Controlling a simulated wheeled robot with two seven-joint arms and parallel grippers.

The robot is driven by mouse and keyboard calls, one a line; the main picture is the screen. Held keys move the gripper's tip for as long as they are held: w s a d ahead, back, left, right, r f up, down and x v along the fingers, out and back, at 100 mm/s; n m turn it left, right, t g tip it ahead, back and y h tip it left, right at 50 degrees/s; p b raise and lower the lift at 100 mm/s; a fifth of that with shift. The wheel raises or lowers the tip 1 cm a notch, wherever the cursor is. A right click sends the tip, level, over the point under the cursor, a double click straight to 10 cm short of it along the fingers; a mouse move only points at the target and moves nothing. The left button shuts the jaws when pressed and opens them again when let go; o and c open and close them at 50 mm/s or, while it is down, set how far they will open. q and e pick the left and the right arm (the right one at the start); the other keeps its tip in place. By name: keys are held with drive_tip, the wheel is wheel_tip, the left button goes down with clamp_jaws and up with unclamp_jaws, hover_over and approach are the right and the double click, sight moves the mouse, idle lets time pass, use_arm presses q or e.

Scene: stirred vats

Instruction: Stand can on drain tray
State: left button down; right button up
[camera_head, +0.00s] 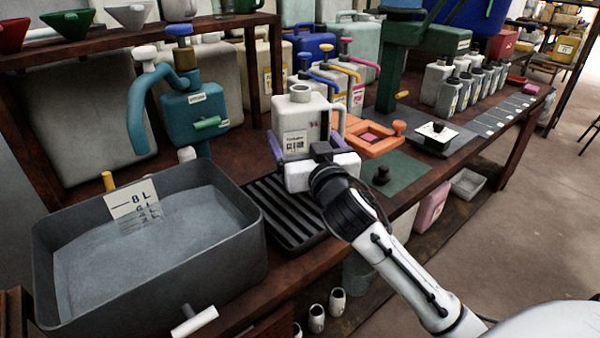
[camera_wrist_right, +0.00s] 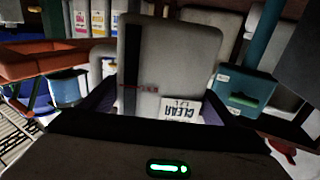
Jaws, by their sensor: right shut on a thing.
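A pale grey-white can (camera_head: 298,110) with a handle and a printed label stands over the far end of the black ribbed drain tray (camera_head: 314,240). My right gripper (camera_head: 306,150) is shut on the can, with purple fingers on either side of its lower part. In the right wrist view the can (camera_wrist_right: 165,50) fills the middle between the fingers, and its label appears upside down. The gripper hides the can's base, so I cannot tell whether it touches the tray. My left gripper is not in view.
A grey vat (camera_head: 255,243) of grey liquid with an 8 L card stands left of the tray. A teal dispenser (camera_head: 196,118) is behind it. An orange frame (camera_head: 372,140) and a green mat (camera_head: 400,172) lie right of the can. Several coloured-cap cans stand behind.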

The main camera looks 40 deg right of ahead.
drive_tip(key=shift+f+b, duration=1.05)
drive_tip(key=shift+f, duration=2.5)
drive_tip(key=o, duration=1.1)
drive_tip(key=shift+r, duration=0.15)
drive_tip(key=v, duration=1.2)
drive_tip(key=shift+r, duration=0.1)
